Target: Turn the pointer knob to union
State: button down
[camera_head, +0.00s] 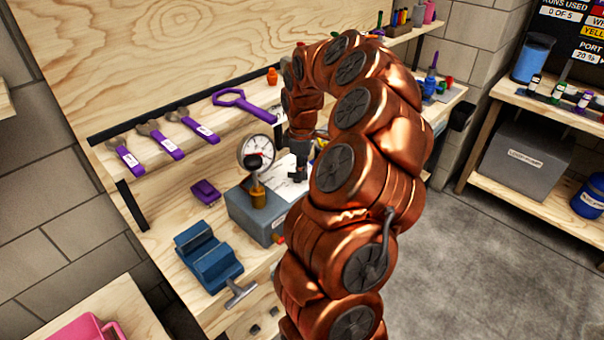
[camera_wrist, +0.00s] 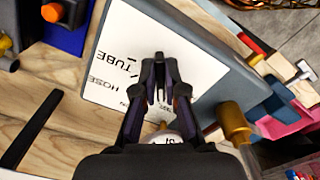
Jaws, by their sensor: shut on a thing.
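A grey box (camera_head: 252,220) on the bench carries a white label plate (camera_head: 283,190) on top. In the wrist view the plate (camera_wrist: 115,85) reads TUBE and HOSE; other lettering is partly covered, and I cannot read a union mark. My gripper (camera_head: 298,174) reaches down over the plate. In the wrist view its dark fingers (camera_wrist: 160,92) are closed over the plate on the dark pointer knob, which is mostly hidden between them. I cannot tell which word the knob points at.
A dial gauge (camera_head: 256,152) and brass fitting (camera_head: 258,196) stand close beside my gripper. A blue vise (camera_head: 208,258) and small purple item (camera_head: 205,192) are on the bench. My arm hides the bench's right part.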

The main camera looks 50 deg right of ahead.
jog(key=m+b, duration=0.1)
jog(key=b, duration=0.1)
jog(key=m+b, duration=0.2)
jog(key=shift+a+f, duration=0.1)
jog(key=shift+f, duration=0.15)
jog(key=shift+s+a+r+m+b, duration=0.1)
jog(key=shift+a+m+b, duration=0.05)
jog(key=shift+m+b, duration=0.7)
jog(key=shift+a+r+m+b, duration=0.1)
jog(key=shift+m+b, duration=0.65)
jog(key=shift+m, duration=0.1)
jog(key=c, duration=1.2)
grip_release()
jog(key=shift+c, duration=0.2)
jog(key=shift+r, duration=0.2)
notch_tip(320, 180, up, 12)
jog(key=shift+f, duration=0.15)
jog(key=shift+a, duration=0.1)
